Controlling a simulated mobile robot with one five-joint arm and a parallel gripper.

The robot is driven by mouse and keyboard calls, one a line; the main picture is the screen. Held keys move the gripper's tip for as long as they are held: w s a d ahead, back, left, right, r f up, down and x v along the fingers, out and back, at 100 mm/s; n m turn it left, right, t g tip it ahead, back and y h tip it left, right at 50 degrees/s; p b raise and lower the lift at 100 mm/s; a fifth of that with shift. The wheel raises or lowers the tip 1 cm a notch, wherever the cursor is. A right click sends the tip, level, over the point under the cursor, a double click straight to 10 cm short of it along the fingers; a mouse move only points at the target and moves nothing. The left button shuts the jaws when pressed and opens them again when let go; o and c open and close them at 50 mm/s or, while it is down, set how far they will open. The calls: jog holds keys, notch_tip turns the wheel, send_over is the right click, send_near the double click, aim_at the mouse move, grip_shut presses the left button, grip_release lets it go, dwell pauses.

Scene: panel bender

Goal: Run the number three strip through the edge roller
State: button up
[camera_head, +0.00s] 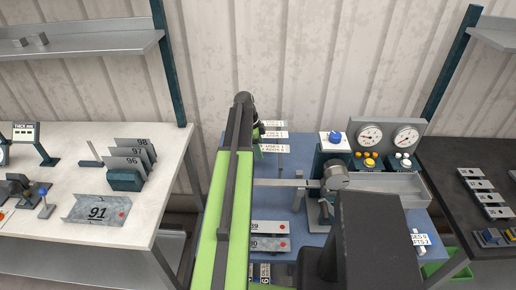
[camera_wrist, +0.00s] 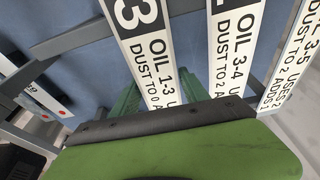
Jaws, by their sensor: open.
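A white strip-shaped label (camera_wrist: 148,45) with a large 3 and the words OIL and DUST shows in the wrist view. I cannot tell whether it is the number three strip itself. A grey machine with a round head (camera_head: 335,177), probably the edge roller, stands on the blue bench (camera_head: 300,203). My gripper (camera_head: 256,136) is at the bench's back left, near several white labels (camera_head: 274,148); my green arm hides part of this area. In the wrist view my gripper is open, its dark green fingers apart near the 3 label.
Metal pieces marked 89 (camera_head: 270,227) and 90 (camera_head: 268,244) lie on the blue bench. Two gauges (camera_head: 370,136) stand behind yellow and white buttons. A white table (camera_head: 60,165) on the left holds plate 91 (camera_head: 97,210) and upright plates. A dark table (camera_head: 455,190) is right.

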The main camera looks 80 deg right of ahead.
jog(key=shift+r, duration=0.1)
jog(key=c, duration=0.7)
jog(key=shift+c, duration=1.2)
notch_tip(320, 180, up, 8)
jog(key=p, duration=0.8)
jog(key=shift+s, duration=0.1)
jog(key=shift+f, duration=0.25)
